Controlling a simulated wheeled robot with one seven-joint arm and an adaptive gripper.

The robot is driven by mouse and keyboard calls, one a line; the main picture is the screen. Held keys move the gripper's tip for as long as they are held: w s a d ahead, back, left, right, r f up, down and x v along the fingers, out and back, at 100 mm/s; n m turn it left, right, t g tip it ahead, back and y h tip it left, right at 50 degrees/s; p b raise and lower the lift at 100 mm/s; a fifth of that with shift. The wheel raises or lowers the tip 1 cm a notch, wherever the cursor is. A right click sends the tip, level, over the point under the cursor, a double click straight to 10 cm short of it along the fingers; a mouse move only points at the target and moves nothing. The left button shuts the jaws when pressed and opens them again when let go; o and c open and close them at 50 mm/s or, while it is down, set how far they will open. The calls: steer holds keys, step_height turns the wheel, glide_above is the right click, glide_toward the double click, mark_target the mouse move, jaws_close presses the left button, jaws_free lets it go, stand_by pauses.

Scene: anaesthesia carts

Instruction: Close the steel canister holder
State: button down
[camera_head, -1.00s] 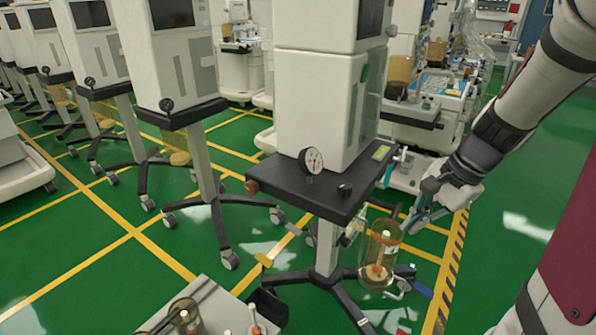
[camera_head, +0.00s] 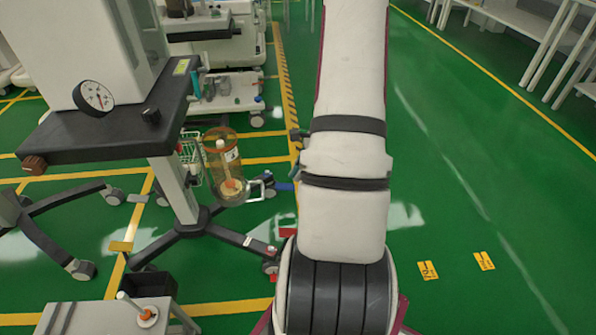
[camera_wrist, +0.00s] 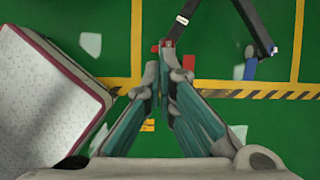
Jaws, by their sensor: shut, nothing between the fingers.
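An amber see-through canister (camera_head: 222,165) hangs upright beside the stand's column, below the black shelf, in the head view. A steel handle-shaped part (camera_head: 262,186) sticks out to the right near its foot. I cannot tell from here how far the holder is open. My gripper (camera_wrist: 167,72) shows in the wrist view with its teal-sided fingers drawn together and empty, above the floor near the stand's legs. In the head view my arm hides most of it. The canister does not show clearly in the wrist view.
The stand's black shelf (camera_head: 110,135) carries a dial gauge (camera_head: 94,97). Its black legs (camera_head: 230,236) spread over the floor. A wire basket (camera_head: 190,158) hangs behind the canister. A grey cart top (camera_head: 100,315) is at bottom left. The green floor at right is free.

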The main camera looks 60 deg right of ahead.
mark_target(216, 194)
steer(key=w+a+f+b, duration=0.2)
steer(key=w+a+f, duration=0.2)
steer(key=w, duration=0.1)
steer(key=shift+f, duration=0.4)
steer(key=shift+a, duration=0.1)
steer(key=shift+w+a, duration=0.1)
steer(key=shift+w, duration=0.05)
steer(key=w+a, duration=0.3)
steer(key=w, duration=0.1)
steer(key=w+a, duration=0.4)
steer(key=w, duration=0.1)
steer(key=w+a+b, duration=0.1)
steer(key=w+a, duration=0.2)
steer(key=w, duration=0.1)
steer(key=shift+w+a, duration=0.25)
steer(key=shift+w, duration=0.05)
steer(key=shift+a, duration=0.1)
